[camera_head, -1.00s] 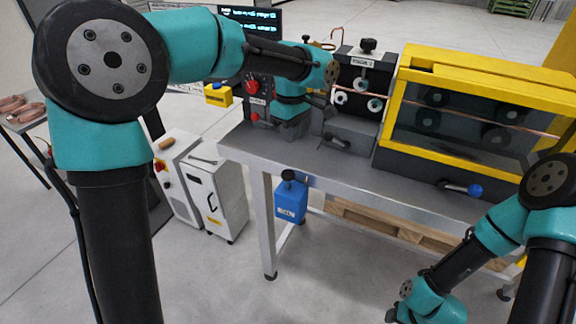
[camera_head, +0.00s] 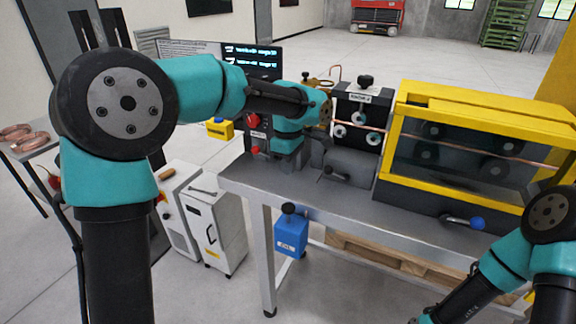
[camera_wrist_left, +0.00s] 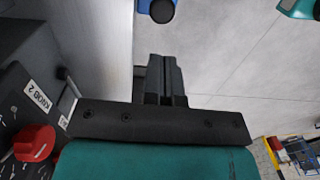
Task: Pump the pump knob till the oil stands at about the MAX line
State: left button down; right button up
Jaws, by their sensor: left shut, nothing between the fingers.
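A blue box labelled OIL (camera_head: 290,235) with a black knob (camera_head: 289,208) on top is mounted low by the bench's front leg. The black knob also shows at the top edge of the left wrist view (camera_wrist_left: 162,10), beyond my fingers. My left gripper (camera_wrist_left: 165,75) is shut and empty, apart from the knob. In the head view my left wrist is over the left end of the bench, and the fingers are hard to make out. No oil level or MAX line can be made out.
The grey bench (camera_head: 330,200) carries a dark panel with red knobs, a roller unit (camera_head: 363,115) and a yellow guarded housing (camera_head: 470,150). A red knob (camera_wrist_left: 35,142) is close to my left wrist. White cabinets (camera_head: 215,225) stand left. The floor before the bench is clear.

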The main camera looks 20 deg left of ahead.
aim_at(288, 205)
pick_arm(q)
jog(key=f, duration=1.1)
jog(key=shift+s+d+f, duration=0.1)
jog(key=shift+s+f, duration=0.05)
jog(key=shift+s, duration=0.2)
jog(key=shift+f, duration=1.45)
notch_tip(288, 205, up, 14)
jog(key=shift+w+r, duration=0.25)
jog(key=shift+w, duration=0.15)
jog(key=shift+f, duration=0.1)
